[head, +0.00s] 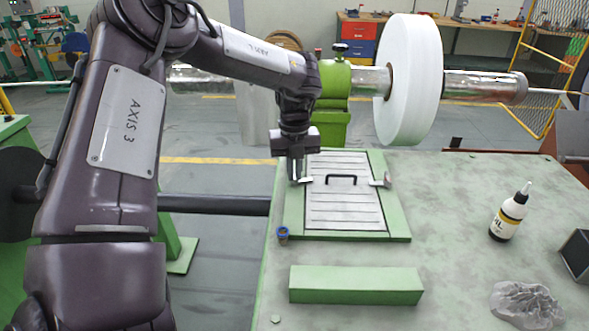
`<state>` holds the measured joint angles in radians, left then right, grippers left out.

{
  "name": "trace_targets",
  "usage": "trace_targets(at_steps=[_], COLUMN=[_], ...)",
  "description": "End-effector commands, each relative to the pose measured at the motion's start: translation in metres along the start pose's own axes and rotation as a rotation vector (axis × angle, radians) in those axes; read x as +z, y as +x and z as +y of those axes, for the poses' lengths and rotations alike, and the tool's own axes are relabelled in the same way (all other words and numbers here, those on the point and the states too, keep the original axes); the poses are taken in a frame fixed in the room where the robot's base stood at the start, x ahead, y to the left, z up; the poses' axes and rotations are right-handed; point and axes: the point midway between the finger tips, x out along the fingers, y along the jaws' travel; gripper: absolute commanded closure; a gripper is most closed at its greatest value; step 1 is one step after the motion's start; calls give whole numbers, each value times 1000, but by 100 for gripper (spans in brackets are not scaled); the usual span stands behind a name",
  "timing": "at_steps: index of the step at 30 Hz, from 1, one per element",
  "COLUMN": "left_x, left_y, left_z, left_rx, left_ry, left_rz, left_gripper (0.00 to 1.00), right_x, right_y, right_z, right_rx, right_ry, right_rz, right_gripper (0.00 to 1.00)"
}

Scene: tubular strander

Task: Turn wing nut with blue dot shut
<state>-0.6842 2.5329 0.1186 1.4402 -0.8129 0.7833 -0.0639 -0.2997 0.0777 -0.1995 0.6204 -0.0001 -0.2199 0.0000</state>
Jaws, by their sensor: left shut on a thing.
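A slatted metal cover (343,205) with a black handle (341,179) lies in a green frame (398,222) on the bench. A light metal wing nut (305,180) is at the cover's left edge, partly hidden by my gripper. Another wing nut (381,180) is at the right edge, its wing sticking outward. I cannot make out a blue dot on either one. My left gripper (295,178) points down and is shut on the left wing nut. My right gripper is not in view.
A green block (355,285) lies in front. A white reel (408,80) stands behind the bench.

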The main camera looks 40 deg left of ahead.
Motion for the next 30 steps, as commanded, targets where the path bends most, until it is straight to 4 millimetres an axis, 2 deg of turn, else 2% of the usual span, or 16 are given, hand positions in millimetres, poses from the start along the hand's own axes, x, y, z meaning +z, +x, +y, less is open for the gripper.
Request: trace_targets(at_steps=[12,29,30], left_x=[1,1,1], left_y=[-2,-2,-2], left_z=[-1,-1,-1], left_rx=[-2,-2,-2], left_ry=[184,210,210], left_rz=[-4,-5,-5], left_gripper=[100,100,88], right_x=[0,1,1], right_y=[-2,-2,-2], right_z=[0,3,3], right_rx=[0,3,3], right_ry=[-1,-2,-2], right_rz=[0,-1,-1], right_gripper=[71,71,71])
